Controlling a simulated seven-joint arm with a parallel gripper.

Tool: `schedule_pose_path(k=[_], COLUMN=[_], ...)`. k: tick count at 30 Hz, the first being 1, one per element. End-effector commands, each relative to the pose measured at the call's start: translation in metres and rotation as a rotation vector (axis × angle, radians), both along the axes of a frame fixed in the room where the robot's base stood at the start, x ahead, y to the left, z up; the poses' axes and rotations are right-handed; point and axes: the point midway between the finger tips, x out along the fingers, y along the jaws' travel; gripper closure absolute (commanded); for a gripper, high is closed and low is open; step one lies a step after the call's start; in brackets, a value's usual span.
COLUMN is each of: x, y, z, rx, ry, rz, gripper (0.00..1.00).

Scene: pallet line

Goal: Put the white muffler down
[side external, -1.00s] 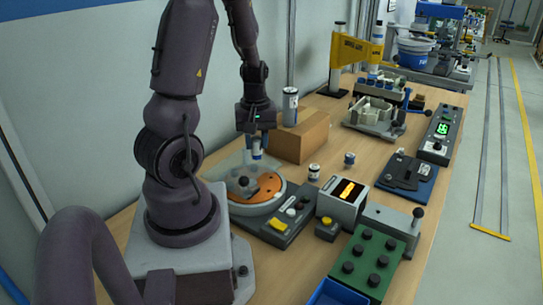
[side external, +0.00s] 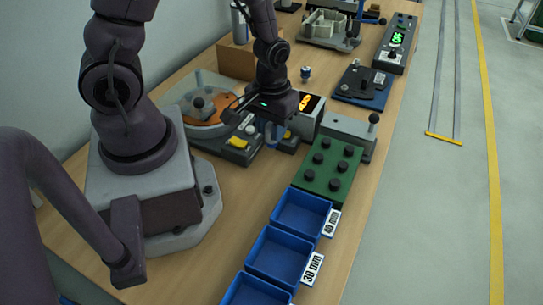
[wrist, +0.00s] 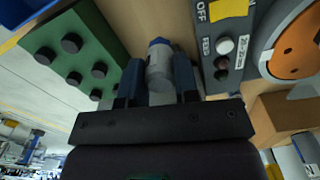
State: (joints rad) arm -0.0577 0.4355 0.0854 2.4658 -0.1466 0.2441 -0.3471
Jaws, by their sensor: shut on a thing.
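The white muffler (wrist: 159,72) is a small pale cylinder with a blue end, held between the blue fingers of my gripper (wrist: 160,85) in the wrist view. In the side view my gripper (side external: 272,136) hangs low over the bench, left of the green block with black knobs (side external: 322,171) and in front of the display box. The muffler is mostly hidden there by the gripper, and I cannot tell whether it touches the bench. The green block (wrist: 62,24) lies to the left of the muffler in the wrist view.
Blue bins (side external: 276,228), with 40 mm and 30 mm labels, line the front of the bench. The turntable control panel (side external: 232,152) is left of my gripper. A grey lever box (side external: 345,130) stands right. Bare wood (side external: 237,200) lies left of the bins.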

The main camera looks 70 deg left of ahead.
Motion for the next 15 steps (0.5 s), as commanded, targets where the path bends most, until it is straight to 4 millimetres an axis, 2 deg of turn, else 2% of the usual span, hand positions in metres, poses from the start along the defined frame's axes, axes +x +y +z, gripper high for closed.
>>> schedule_pose_path(k=[3, 8, 15], x=[-0.001, 0.0, 0.0], y=[0.0, 0.0, 0.0], z=[-0.016, -0.028, -0.058], rx=[-0.002, -0.002, -0.002], ry=[0.005, 0.002, 0.004], rz=[0.004, 0.003, 0.005], gripper=[0.95, 0.95, 0.95])
